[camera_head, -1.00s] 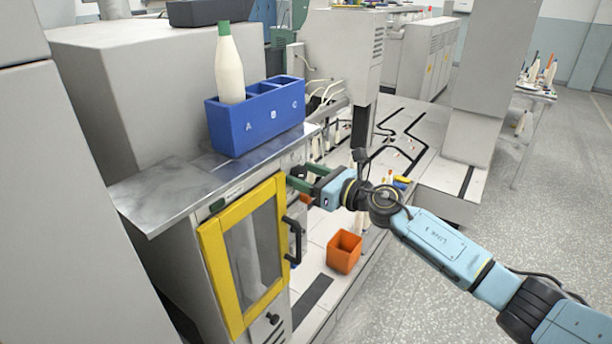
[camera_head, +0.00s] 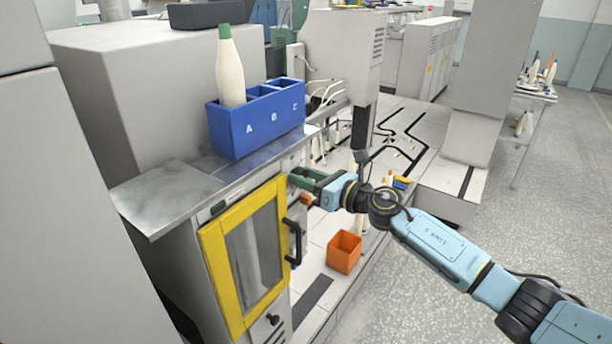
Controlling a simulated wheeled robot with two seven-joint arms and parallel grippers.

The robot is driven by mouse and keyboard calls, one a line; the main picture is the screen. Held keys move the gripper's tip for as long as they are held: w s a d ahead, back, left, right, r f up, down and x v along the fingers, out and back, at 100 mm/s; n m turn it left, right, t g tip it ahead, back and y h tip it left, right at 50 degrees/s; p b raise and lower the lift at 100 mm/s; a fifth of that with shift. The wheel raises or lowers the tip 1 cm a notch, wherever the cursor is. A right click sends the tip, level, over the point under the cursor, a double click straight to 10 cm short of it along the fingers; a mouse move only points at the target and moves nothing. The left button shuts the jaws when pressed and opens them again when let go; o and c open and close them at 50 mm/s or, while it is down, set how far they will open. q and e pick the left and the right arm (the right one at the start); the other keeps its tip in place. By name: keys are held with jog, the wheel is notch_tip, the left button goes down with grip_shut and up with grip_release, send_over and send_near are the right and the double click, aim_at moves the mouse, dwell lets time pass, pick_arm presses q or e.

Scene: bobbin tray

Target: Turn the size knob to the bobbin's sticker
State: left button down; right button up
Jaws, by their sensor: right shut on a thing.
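The bobbin (camera_head: 230,72), cream with a green top, stands upright in the left compartment, marked A, of the blue tray (camera_head: 238,132). I cannot make out a sticker on it. My right gripper (camera_head: 296,178) has green fingers and reaches in from the right to the narrow panel (camera_head: 293,160) beside the yellow-framed door. It is shut at the panel, on what appears to be the size knob. The fingers hide the knob, so its setting cannot be read. My left gripper is out of view.
The yellow door (camera_head: 212,262) with a black handle (camera_head: 294,242) is just below my right gripper. A small black knob (camera_head: 272,319) sits under the door. An orange bin (camera_head: 344,252) stands on the platform. The metal top (camera_head: 165,198) left of the tray is clear.

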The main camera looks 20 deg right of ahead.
jog(key=shift+m+p, duration=0.4)
jog(key=shift+m, duration=0.4)
jog(key=shift+m+p, duration=0.5)
jog(key=shift+m, duration=0.4)
jog(key=m+p, duration=0.2)
jog(key=m, duration=0.2)
jog(key=shift+m, duration=0.3)
jog(key=m+p, duration=0.2)
jog(key=m, duration=0.1)
jog(key=shift+m, duration=0.3)
pick_arm(q)
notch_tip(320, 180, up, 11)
jog(key=p, duration=0.5)
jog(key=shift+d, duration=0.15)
pick_arm(e)
jog(key=m, duration=1.1)
jog(key=shift+f, duration=0.15)
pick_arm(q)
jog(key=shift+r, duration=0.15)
pick_arm(e)
jog(key=o, duration=1)
jog(key=shift+d, duration=0.1)
